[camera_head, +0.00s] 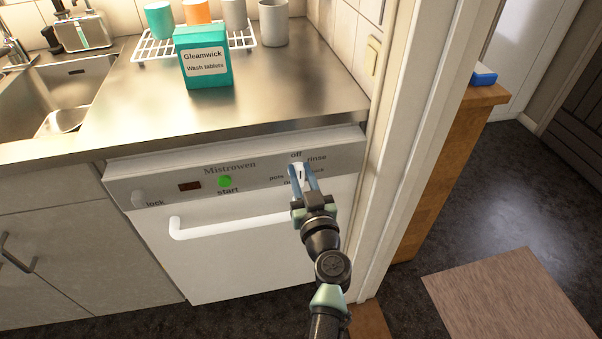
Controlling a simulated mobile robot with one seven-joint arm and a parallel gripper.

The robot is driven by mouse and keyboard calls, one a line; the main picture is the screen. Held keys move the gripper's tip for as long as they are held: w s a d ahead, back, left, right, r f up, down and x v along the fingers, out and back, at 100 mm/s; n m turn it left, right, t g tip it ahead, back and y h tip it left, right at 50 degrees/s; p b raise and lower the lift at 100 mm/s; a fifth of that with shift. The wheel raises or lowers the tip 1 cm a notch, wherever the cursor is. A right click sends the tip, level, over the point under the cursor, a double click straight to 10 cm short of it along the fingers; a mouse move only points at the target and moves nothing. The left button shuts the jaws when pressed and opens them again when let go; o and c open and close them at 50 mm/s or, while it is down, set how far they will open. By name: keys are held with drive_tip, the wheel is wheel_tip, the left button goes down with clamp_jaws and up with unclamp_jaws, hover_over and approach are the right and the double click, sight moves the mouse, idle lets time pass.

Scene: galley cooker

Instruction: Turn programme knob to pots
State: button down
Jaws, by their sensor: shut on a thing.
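The programme knob (299,171) is at the right of the white dishwasher's control panel (262,171). It is pale, with a dark line on its face, and is largely covered by my fingers. Labels around it read "off" above, "rinse" at the upper right and "pots" at the left; the lower labels are partly hidden. My gripper (303,175) is shut on the knob, with a blue finger on either side of it. The knob's exact pointing direction is hard to tell.
A green start button (225,182), a lock knob (138,199) and a white door handle (228,226) are on the dishwasher. A Gleamwick box (206,72) stands on the counter (285,95) above. A door frame (400,150) rises close to the right of my arm.

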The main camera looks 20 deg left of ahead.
drive_tip(key=shift+m, duration=0.3)
wheel_tip(320, 180, down, 4)
drive_tip(key=m, duration=3.5)
drive_tip(key=shift+a+f+p, duration=0.1)
drive_tip(key=shift+p, duration=0.3)
drive_tip(key=m+p, duration=0.1)
drive_tip(key=m, duration=0.1)
drive_tip(key=m+p, duration=0.1)
drive_tip(key=m, duration=0.1)
drive_tip(key=a+m+p, duration=0.1)
drive_tip(key=m, duration=0.1)
drive_tip(key=shift+s+r+m, duration=0.25)
drive_tip(key=shift+s+m, duration=0.15)
drive_tip(key=m+p, duration=0.2)
drive_tip(key=m, duration=0.1)
drive_tip(key=m+p, duration=0.1)
drive_tip(key=m, duration=0.1)
drive_tip(key=shift+s+a+r, duration=0.15)
drive_tip(key=shift+a+r, duration=0.05)
drive_tip(key=shift+r, duration=0.05)
drive_tip(key=shift+m, duration=0.3)
